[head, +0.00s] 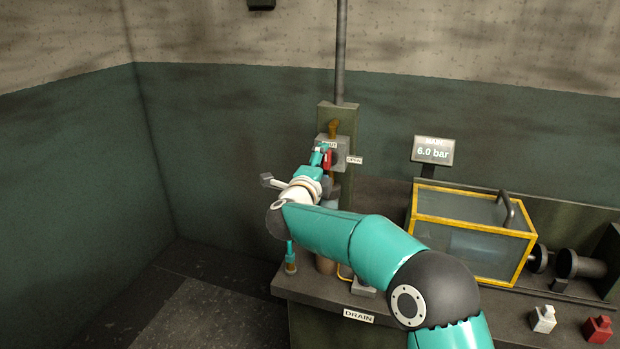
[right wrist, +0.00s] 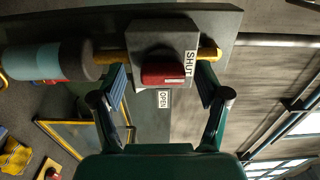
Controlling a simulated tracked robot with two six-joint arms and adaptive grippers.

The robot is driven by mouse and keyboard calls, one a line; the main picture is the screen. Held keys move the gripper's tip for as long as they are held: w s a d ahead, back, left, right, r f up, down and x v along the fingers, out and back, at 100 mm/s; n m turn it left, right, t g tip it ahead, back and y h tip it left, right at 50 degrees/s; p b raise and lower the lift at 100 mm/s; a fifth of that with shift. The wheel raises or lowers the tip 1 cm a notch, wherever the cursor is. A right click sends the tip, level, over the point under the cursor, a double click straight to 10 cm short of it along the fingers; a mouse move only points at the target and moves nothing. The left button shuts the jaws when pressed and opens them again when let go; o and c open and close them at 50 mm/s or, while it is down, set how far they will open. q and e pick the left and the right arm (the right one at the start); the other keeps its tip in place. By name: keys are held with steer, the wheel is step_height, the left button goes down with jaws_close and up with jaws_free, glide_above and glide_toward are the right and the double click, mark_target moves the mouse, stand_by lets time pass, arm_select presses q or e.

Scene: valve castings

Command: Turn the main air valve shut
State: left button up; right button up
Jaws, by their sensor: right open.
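The main air valve is a grey block (head: 345,147) on a post against the wall, with a red handle (head: 327,159). In the right wrist view the red handle (right wrist: 165,75) sits in front of the dark block (right wrist: 162,37), and a yellow pipe (right wrist: 209,54) runs through it. SHUT (right wrist: 191,64) and OPEN (right wrist: 163,99) labels are beside it. My right gripper (right wrist: 161,80) is open, with one finger on each side of the handle and visible gaps to both. In the head view my right gripper (head: 322,155) partly covers the valve. My left gripper is not in view.
A display (head: 433,150) reads 6.0 bar. A yellow-framed clear box (head: 472,233) stands on the bench right of my arm. White (head: 542,319) and red (head: 598,329) castings lie at the right. A DRAIN label (head: 358,316) is on the bench's front edge.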

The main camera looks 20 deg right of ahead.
steer(key=v, duration=1.1)
